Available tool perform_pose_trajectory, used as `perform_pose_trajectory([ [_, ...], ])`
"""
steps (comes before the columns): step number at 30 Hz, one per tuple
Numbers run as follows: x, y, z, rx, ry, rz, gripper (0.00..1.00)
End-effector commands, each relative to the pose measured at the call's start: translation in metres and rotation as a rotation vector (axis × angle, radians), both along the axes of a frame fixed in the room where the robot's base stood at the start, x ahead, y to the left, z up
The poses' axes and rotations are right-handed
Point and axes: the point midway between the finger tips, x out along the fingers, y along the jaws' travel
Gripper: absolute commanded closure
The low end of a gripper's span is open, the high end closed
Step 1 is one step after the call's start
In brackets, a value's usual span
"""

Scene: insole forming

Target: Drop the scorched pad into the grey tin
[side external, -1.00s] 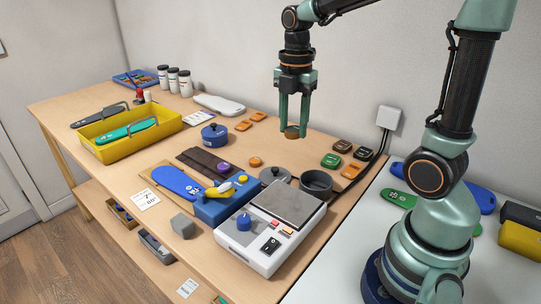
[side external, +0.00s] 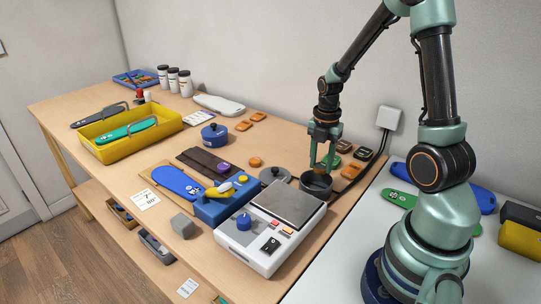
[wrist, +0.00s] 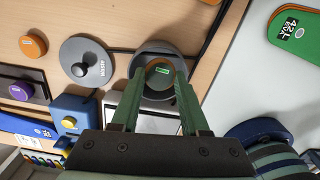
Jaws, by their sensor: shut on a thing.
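My gripper (side external: 321,167) is shut on the scorched pad (side external: 320,170), a small round brown disc, at the grey tin (side external: 316,187). In the wrist view the pad (wrist: 160,73) sits between my fingertips (wrist: 160,76), inside the outline of the round tin (wrist: 158,101). The tin is open and dark grey. The pad is over or within its mouth; I cannot tell how deep. The grey lid (wrist: 86,62) with a black knob lies flat beside the tin, off it.
The white heating unit (side external: 270,235) with a grey plate stands just in front of the tin. An orange knob-like pad (wrist: 32,46) lies beyond the lid.

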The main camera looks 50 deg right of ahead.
Motion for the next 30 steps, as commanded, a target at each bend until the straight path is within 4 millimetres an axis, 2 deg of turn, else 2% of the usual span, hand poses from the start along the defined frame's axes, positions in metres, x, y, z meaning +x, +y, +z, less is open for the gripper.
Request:
perform_pose_trajectory([
  [6,-0.001,0.001,-0.016,0.001,0.002,0.0,1.0],
  [16,0.0,0.0,-0.019,0.0,0.0,0.0,1.0],
  [17,0.0,0.0,-0.019,0.0,0.0,0.0,0.51],
  [19,0.0,0.0,-0.019,0.0,0.0,0.0,0.25],
  [20,0.0,0.0,-0.018,0.0,0.0,0.0,0.2],
  [30,0.0,0.0,-0.017,0.0,-0.001,0.0,0.2],
])
